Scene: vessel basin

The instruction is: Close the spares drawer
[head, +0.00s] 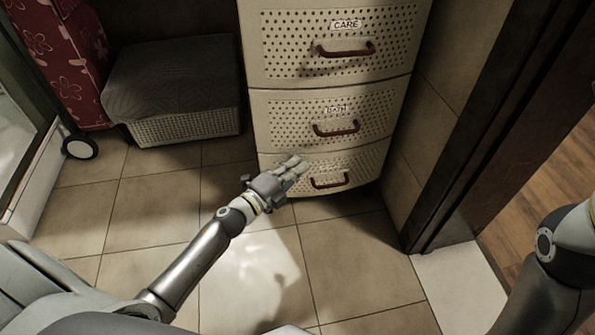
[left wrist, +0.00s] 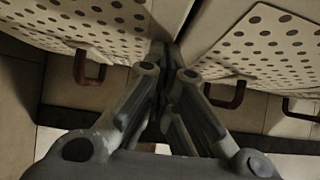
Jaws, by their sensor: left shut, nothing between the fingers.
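A cream drawer unit with perforated fronts stands at the top centre of the head view. Its bottom drawer (head: 362,165) has a brown handle (head: 330,181); its label is too blurred to read, so I cannot confirm that it is the spares drawer. It looks about flush with the drawers above, though a small gap cannot be ruled out. My left gripper (head: 298,165) is shut and empty, at the upper left part of this front; contact is unclear. In the left wrist view its fingers (left wrist: 165,62) point at a seam between two perforated fronts. My right gripper is out of view.
The middle drawer (head: 377,114) and the CARE drawer (head: 395,45) above look shut. A basket with a grey cover (head: 170,85) and a red floral suitcase (head: 62,45) stand left. A dark door frame (head: 470,150) is at right. The tiled floor in front is clear.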

